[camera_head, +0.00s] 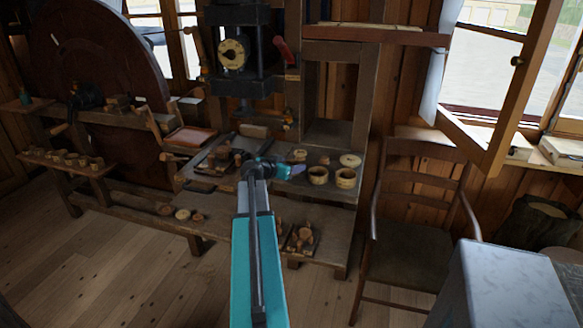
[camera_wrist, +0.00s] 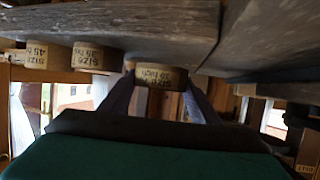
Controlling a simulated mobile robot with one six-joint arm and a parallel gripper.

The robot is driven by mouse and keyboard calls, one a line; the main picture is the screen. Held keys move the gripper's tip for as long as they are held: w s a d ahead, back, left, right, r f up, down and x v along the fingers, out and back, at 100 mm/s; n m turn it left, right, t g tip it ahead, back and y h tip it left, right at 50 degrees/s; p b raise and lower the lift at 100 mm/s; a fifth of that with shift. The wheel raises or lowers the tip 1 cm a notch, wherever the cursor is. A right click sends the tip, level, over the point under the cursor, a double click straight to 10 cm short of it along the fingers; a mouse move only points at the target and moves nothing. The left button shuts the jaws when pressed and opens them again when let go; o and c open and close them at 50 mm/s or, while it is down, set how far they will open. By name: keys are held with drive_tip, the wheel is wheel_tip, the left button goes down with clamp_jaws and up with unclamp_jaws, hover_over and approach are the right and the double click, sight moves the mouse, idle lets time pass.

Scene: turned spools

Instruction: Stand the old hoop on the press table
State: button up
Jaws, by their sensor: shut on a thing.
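My gripper (camera_head: 296,170) reaches low over the wooden bench top (camera_head: 335,194). In the wrist view my gripper (camera_wrist: 160,95) has its two fingers on either side of a pale wooden hoop (camera_wrist: 160,77) with a printed size label, and is shut on it. The wrist picture is upside down, with the bench top (camera_wrist: 110,25) above. The held hoop looks level and close against the bench; I cannot tell whether it touches. Two more labelled hoops stand beside it, a nearer one (camera_wrist: 95,56) and a farther one (camera_wrist: 50,57). They match two round hoops (camera_head: 318,175) (camera_head: 346,178) right of my gripper.
A black press (camera_head: 240,50) stands behind the bench. A pale disc (camera_head: 350,160) lies at the bench's right. A lower shelf (camera_head: 325,238) holds small parts. A wooden chair (camera_head: 415,210) stands right of the bench, and a large dark wheel (camera_head: 100,60) stands left.

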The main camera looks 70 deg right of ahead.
drive_tip(key=shift+f, duration=0.8)
drive_tip(key=shift+f, duration=0.15)
drive_tip(key=o, duration=1)
drive_tip(key=shift+r, duration=0.25)
drive_tip(key=shift+a, duration=0.35)
drive_tip(key=b+v, duration=0.2)
drive_tip(key=v, duration=0.9)
drive_tip(key=shift+r+b, duration=0.2)
drive_tip(key=shift+b, duration=0.1)
drive_tip(key=shift+a, duration=0.1)
